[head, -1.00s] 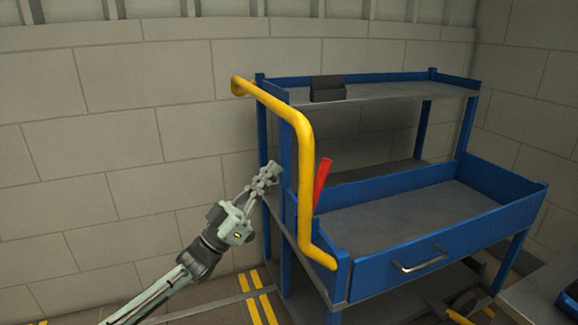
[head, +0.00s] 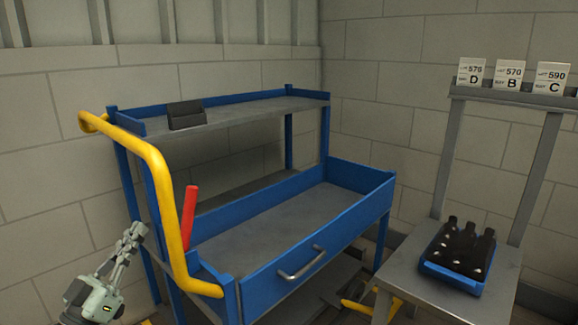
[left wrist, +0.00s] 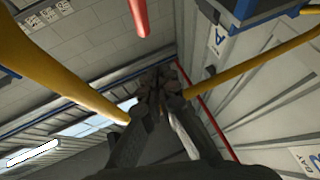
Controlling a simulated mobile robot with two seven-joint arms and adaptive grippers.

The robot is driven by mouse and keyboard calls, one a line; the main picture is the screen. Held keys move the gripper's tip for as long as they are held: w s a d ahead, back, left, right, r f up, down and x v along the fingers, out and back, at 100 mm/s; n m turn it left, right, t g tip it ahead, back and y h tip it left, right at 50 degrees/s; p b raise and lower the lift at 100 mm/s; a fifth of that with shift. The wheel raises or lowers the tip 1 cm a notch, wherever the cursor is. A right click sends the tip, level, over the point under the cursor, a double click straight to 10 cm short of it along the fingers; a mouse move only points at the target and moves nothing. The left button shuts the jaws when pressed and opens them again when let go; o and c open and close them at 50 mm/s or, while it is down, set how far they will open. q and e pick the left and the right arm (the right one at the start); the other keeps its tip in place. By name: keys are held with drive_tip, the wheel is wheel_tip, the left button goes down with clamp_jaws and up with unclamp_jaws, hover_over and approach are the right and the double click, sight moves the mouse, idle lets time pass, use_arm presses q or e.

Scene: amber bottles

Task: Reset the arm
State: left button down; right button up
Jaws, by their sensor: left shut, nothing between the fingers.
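My left gripper (head: 132,235) is at the lower left of the head view, left of the blue cart (head: 260,276) and its yellow handle (head: 165,200). Its fingers point up and are shut with nothing between them. In the left wrist view the closed fingers (left wrist: 158,90) show in the middle, with yellow bars on both sides, apart from them. My right gripper is not in view.
A red upright object (head: 190,217) stands by the cart's handle. A dark holder (head: 186,115) sits on the top shelf. At right, a blue tray (head: 452,278) of dark bottles stands on a grey stand (head: 400,268) below signs D, B and C. The cart's main deck is clear.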

use_arm(q)
drive_tip(key=s+d+f+n+g+y, duration=0.15)
drive_tip(key=f+g+y, duration=0.25)
drive_tip(key=f, duration=0.8)
drive_tip(key=s+d+f+n+g+y, duration=0.15)
drive_tip(key=f+g+y, duration=0.3)
drive_tip(key=f, duration=0.85)
drive_tip(key=s+d+f+g+y, duration=0.1)
drive_tip(key=s+f+g, duration=0.4)
drive_tip(key=s, duration=0.6)
drive_tip(key=s+d+f+m+g, duration=0.1)
drive_tip(key=s+d+f+g, duration=0.1)
drive_tip(key=s+f+g, duration=0.4)
drive_tip(key=s+f, duration=0.3)
drive_tip(key=s, duration=0.1)
drive_tip(key=shift+s+d+f+y+p, duration=0.15)
drive_tip(key=shift+s+d+y+p, duration=0.05)
drive_tip(key=shift+s+y+p, duration=0.15)
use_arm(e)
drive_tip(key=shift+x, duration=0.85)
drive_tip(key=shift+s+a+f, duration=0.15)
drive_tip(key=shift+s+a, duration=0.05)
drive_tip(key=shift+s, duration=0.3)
use_arm(q)
drive_tip(key=c, duration=2.2)
unclamp_jaws()
